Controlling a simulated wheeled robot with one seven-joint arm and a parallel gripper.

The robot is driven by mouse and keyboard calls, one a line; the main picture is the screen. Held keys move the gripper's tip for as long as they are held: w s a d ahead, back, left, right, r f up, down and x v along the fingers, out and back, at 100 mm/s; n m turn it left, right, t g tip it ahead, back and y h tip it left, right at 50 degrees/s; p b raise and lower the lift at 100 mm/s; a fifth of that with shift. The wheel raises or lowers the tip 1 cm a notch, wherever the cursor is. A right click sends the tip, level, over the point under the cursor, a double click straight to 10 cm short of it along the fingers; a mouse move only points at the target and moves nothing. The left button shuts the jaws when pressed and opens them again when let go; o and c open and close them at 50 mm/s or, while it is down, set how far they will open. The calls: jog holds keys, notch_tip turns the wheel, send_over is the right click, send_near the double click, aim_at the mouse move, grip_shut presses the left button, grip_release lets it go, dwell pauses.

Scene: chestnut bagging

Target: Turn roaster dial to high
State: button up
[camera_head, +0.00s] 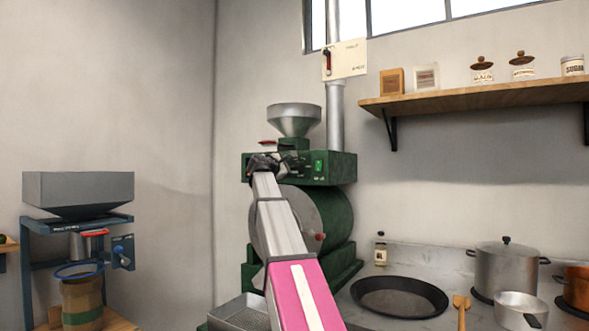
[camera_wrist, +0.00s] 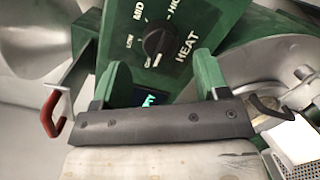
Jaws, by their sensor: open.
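The green roaster (camera_head: 345,215) stands against the wall in the head view, with a metal drum front and a control panel. In the wrist view its black heat dial (camera_wrist: 157,42) sits on the green panel, with LOW, MID and a partly cut-off HIGH marked around it. The dial's white mark is on its lower side, near a small label, not toward HIGH. My gripper (camera_wrist: 161,64) is open and empty, its two fingers spread below and to either side of the dial, apart from it. In the head view my gripper (camera_head: 264,164) hides the dial.
A metal hopper (camera_head: 294,120) tops the roaster, and a red handle (camera_wrist: 50,115) is left of my gripper in the wrist view. A green lit switch (camera_head: 319,167) is on the panel's right. A pan (camera_head: 399,297) and pots stand on the right counter.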

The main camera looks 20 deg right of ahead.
aim_at(295, 167)
jog(key=shift+x, duration=1.8)
jog(key=c, duration=0.9)
jog(key=shift+c, duration=0.2)
